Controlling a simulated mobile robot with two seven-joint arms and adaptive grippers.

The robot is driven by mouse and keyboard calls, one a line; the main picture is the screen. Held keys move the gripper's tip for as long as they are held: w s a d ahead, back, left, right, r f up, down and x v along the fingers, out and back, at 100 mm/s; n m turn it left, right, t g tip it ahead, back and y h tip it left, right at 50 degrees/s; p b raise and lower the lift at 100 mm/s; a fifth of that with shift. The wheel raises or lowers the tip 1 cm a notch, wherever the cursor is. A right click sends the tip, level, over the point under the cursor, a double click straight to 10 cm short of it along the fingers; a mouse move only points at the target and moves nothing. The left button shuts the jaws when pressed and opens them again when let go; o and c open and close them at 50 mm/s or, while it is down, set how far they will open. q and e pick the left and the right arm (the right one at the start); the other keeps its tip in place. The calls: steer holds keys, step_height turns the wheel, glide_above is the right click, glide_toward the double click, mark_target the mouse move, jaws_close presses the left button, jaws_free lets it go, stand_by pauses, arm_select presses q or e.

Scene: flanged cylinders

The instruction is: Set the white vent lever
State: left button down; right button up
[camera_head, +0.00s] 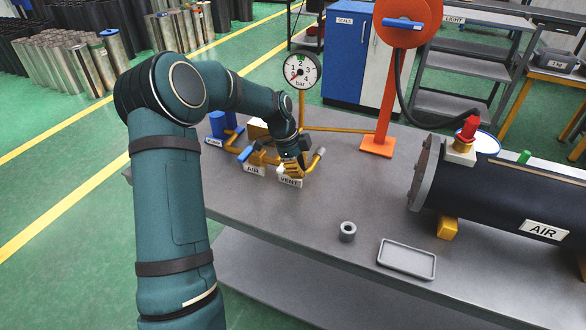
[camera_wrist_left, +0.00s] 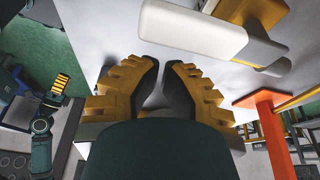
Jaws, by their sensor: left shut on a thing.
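The white vent lever (camera_wrist_left: 195,28) fills the top of the left wrist view, beside a yellow valve part. In the head view only a little of it shows near the VENT label (camera_head: 290,182), mostly hidden by my gripper.
A blue lever (camera_head: 246,153) stands beside the AIR label, close left of my gripper. A pressure gauge (camera_head: 301,71) rises behind. An orange stand (camera_head: 378,146), a black AIR tank (camera_head: 505,195), a grey ring (camera_head: 347,232) and a grey tray (camera_head: 407,258) are to the right.

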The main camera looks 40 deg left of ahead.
arm_select(q)
steer(key=w+d+p+v, duration=0.1)
steer(key=d+v, duration=0.1)
steer(key=v, duration=0.7)
steer(key=shift+s+r, duration=0.2)
steer(key=shift+r, duration=0.3)
steer(key=shift+a, duration=0.1)
